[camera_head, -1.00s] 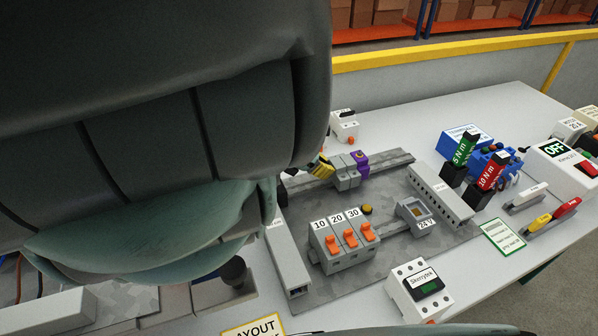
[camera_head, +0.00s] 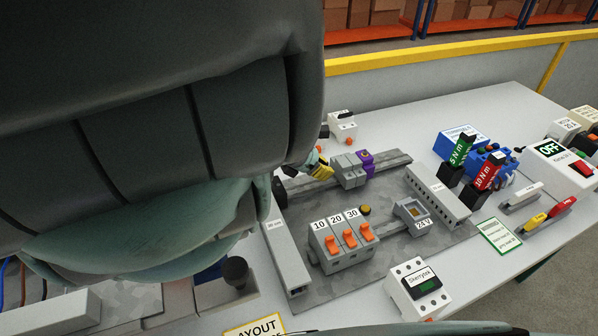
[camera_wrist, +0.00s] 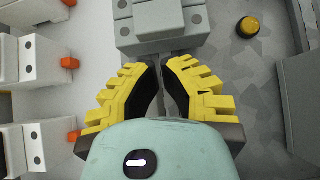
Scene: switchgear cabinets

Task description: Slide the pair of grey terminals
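The pair of grey terminals (camera_head: 349,174) sits on the rear rail of the grey plate, with a purple terminal (camera_head: 367,163) against its right side. In the wrist view the grey terminals (camera_wrist: 163,22) are at the top, just ahead of my fingertips. My gripper (camera_head: 324,169), with yellow fingers and black pads, is at the left end of the pair. In the wrist view my gripper (camera_wrist: 161,66) has its fingertips together or almost so, with nothing between them. I cannot tell whether they touch the terminals.
Three breakers with orange levers (camera_head: 345,240) stand on the front rail, beside a 24 V unit (camera_head: 412,215). A yellow button (camera_head: 365,209) lies between the rails. A slotted grey duct (camera_head: 438,195) bounds the right side. The rear rail (camera_head: 393,162) is bare right of the purple terminal.

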